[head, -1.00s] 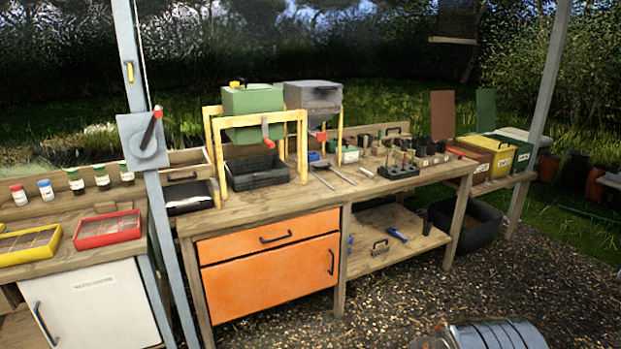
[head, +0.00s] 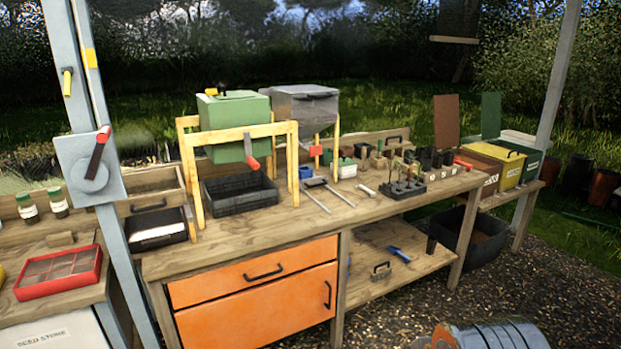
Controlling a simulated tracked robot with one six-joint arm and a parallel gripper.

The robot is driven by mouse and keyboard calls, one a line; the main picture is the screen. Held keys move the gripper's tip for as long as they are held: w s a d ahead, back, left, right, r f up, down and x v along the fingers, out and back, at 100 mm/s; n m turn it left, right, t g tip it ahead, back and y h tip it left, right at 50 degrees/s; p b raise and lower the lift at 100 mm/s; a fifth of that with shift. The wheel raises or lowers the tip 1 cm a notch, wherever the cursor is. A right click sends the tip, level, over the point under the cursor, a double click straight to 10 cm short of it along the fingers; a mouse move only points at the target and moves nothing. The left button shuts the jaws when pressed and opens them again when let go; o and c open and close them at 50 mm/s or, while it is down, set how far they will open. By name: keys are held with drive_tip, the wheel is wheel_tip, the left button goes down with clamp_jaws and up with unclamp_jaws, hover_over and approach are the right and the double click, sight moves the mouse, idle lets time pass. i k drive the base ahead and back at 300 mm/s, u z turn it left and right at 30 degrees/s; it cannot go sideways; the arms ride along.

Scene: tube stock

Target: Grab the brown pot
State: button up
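Several small brown pot-like items stand on the wooden bench, between the white-and-green box and the black seedling tray; one brown pot (head: 362,150) is at the back, and another brown piece (head: 377,161) is close in front. They are small, and I cannot tell their exact shape. A larger reddish-brown pot (head: 603,187) stands outside at the far right edge. A grey and orange part of my arm shows at the bottom right. My gripper is not in view.
The bench (head: 270,228) carries a green hopper (head: 236,112) on a yellow frame, a black crate (head: 238,200), hand tools and a black seedling tray (head: 404,190). A grey post (head: 92,160) rises at the left. Gravel ground (head: 400,300) lies open in front of the right half.

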sight(345, 154)
drive_tip(key=z, duration=0.1)
drive_tip(key=i, duration=1.7)
drive_tip(key=z, duration=0.05)
